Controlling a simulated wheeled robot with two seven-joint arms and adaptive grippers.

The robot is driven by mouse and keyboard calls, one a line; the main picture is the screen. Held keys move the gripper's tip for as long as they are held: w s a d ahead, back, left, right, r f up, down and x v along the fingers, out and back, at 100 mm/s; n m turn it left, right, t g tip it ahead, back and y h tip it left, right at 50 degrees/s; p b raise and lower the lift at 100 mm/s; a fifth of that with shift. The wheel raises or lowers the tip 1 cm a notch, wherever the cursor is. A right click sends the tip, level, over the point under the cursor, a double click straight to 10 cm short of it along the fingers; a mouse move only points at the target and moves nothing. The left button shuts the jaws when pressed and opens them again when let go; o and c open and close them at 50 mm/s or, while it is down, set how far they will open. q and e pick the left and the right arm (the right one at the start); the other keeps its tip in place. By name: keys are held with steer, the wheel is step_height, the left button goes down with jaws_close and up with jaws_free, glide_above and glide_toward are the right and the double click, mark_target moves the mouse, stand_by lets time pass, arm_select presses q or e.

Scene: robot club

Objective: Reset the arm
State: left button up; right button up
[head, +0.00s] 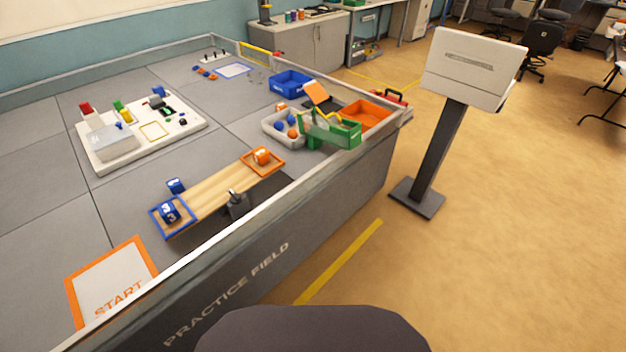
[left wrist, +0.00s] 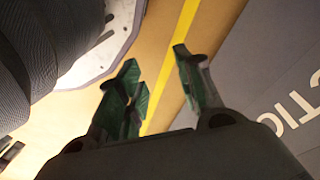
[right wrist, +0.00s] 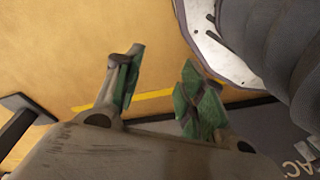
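My left gripper (left wrist: 158,82) shows in the left wrist view, open and empty, with its green-padded fingers apart over the yellow-brown floor and its yellow line. My right gripper (right wrist: 160,85) shows in the right wrist view, also open and empty, above the floor. Neither gripper nor arm shows in the head view. The grey wall of the practice field (head: 265,265) stands close to me; part of its lettering also shows in the left wrist view (left wrist: 285,108).
The field holds a wooden seesaw (head: 215,192) with a blue and an orange end, a white board (head: 100,157), a START pad (head: 112,280), a blue bin (head: 291,82), a grey tray (head: 270,133) with balls and an orange tray (head: 368,113). A stand (head: 437,155) is on the right; open floor lies around it.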

arm_select(q)
steer(key=s+a+r+p, duration=0.1)
steer(key=s+a+p, duration=0.2)
steer(key=s+p, duration=0.5)
steer(key=s+a+r+p, duration=0.1)
steer(key=s+a+p, duration=0.2)
steer(key=s+p, duration=0.6)
steer(key=shift+s+r+g+y, duration=0.15)
steer(key=shift+s+g+y, duration=0.2)
steer(key=shift+s, duration=0.25)
arm_select(e)
steer(key=s+d+r, duration=0.1)
steer(key=s+d, duration=0.2)
steer(key=s, duration=0.6)
steer(key=s+d+r, duration=0.1)
steer(key=s+d, duration=0.2)
steer(key=s, duration=0.6)
steer(key=shift+r+g+h, duration=0.15)
steer(key=shift+g+h, duration=0.15)
steer(key=shift+g, duration=0.1)
